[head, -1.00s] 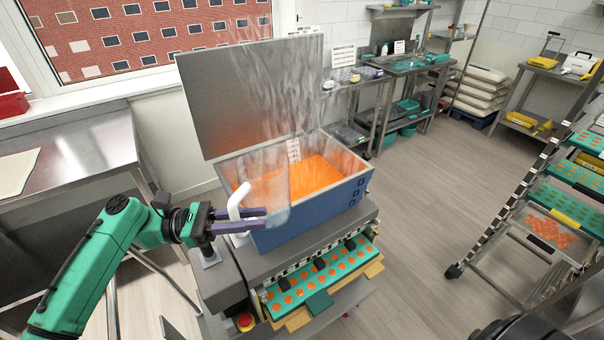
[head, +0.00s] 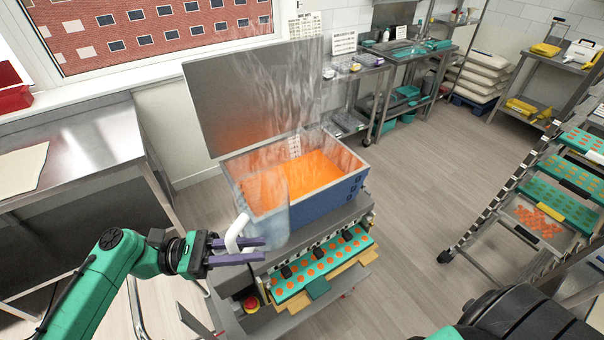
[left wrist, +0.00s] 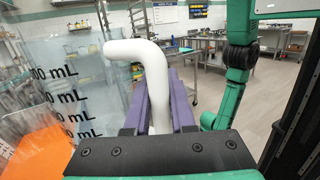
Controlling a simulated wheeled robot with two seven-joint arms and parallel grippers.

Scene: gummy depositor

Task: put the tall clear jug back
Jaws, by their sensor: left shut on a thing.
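The tall clear jug (head: 272,205) has a white handle (head: 235,232) and is upright at the near left corner of the depositor's hopper (head: 325,205). Whether it touches the hopper wall cannot be told. My left gripper (head: 264,249) is shut on the handle. In the left wrist view the white handle (left wrist: 150,75) stands between the purple fingers (left wrist: 157,105), and the clear wall with black mL marks (left wrist: 60,95) is at left. My right gripper does not show.
Orange mass fills the hopper, with its grey lid (head: 250,100) raised behind. A teal mould with orange pieces (head: 318,268) lies on the depositor's front. Open floor lies between depositor and rack.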

